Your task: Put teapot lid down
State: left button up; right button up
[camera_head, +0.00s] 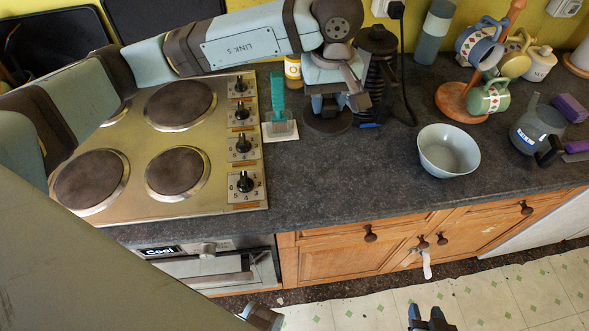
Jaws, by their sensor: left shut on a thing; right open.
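My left gripper (338,105) is at the back of the worktop, right of the hob, pointing down. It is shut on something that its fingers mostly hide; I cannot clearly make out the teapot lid. A dark round piece (328,123) shows just below the fingers; I cannot tell whether it is held or rests on the worktop. A blue-grey pot with a spout (536,128), possibly the teapot, stands at the far right. My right gripper (430,320) is open and low at the bottom edge, over the floor, in front of the cupboards.
A pale bowl (448,150) stands right of centre. A mug tree (462,101) with several mugs is behind it. A black ribbed appliance (378,45) with a cord is close beside my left gripper. A green-handled brush (279,110) stands left. The worktop's front middle (340,185) is clear.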

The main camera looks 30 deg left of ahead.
pick_arm(q)
jog(key=shift+s+a, duration=0.2)
jog(key=shift+s+f, duration=0.1)
jog(key=shift+f, duration=0.2)
jog(key=p, duration=0.4)
send_near(316, 174)
notch_tip(316, 174, down, 5)
jog(key=shift+f, duration=0.35)
jog(key=shift+f+b, duration=0.2)
jog(key=shift+b, duration=0.35)
jog(key=o, duration=1)
jog(key=shift+r, duration=0.1)
jog(key=shift+r, duration=0.1)
